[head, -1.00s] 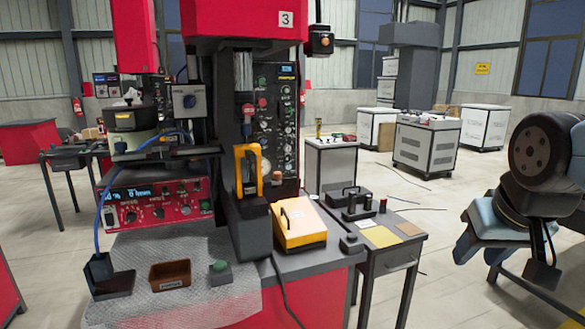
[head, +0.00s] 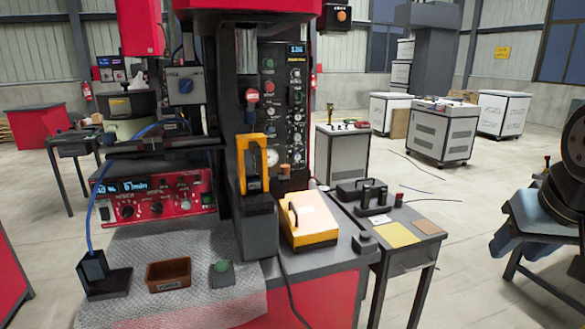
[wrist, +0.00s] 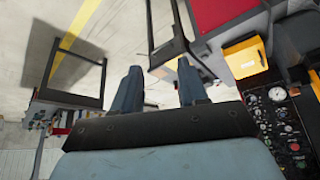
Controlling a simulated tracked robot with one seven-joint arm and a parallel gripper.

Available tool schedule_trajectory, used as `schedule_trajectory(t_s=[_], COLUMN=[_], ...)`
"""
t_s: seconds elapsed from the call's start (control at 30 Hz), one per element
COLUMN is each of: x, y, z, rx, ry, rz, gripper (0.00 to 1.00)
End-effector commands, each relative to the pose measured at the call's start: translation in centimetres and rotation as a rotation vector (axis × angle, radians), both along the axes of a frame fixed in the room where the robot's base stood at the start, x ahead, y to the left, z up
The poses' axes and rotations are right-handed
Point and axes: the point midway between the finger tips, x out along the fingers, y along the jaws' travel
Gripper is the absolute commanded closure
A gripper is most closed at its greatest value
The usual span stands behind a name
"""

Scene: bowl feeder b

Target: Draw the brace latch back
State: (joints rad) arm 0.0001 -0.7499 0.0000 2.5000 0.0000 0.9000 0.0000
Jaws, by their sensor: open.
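My gripper (wrist: 158,88) shows in the wrist view with its two blue-grey fingers apart and nothing between them. In the head view my arm is at the right edge, partly cut off, well to the right of the bench and clear of it. I cannot make out for certain which part is the brace latch. A yellow upright loop-shaped part (head: 244,163) stands on a dark block (head: 258,228) at the front of the red press. The feeder bowl (head: 130,128) is at the left, above a red control unit (head: 150,197).
A yellow box (head: 310,228) with a black handle sits on the bench; it also shows in the wrist view (wrist: 245,58). A brown tray (head: 168,274) and green button (head: 221,267) lie on the grey mat (head: 150,240). A side table (head: 408,258) stands right.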

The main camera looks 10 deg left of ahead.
Motion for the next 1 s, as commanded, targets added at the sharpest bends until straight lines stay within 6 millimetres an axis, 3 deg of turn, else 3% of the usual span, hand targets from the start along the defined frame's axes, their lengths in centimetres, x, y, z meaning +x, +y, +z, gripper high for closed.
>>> schedule_trajectory(t_s=[0.13,0.23,0.33,0.47,0.7,1.0], x=[0.3,1.7,4.5,9.5,18.1,25.1], y=[0.1,0.4,0.4,2.5,8.6,18.8], z=[0.0,0.0,0.0,-0.2,-1.1,-3.2], rx=[-0.003,-0.017,-0.046,-0.085,-0.106,-0.007], ry=[-0.004,-0.027,-0.078,-0.179,-0.383,-0.631], rz=[0.003,0.015,0.041,0.109,0.272,0.495], gripper=[0.47,0.45,0.45,0.45,0.45,0.45])
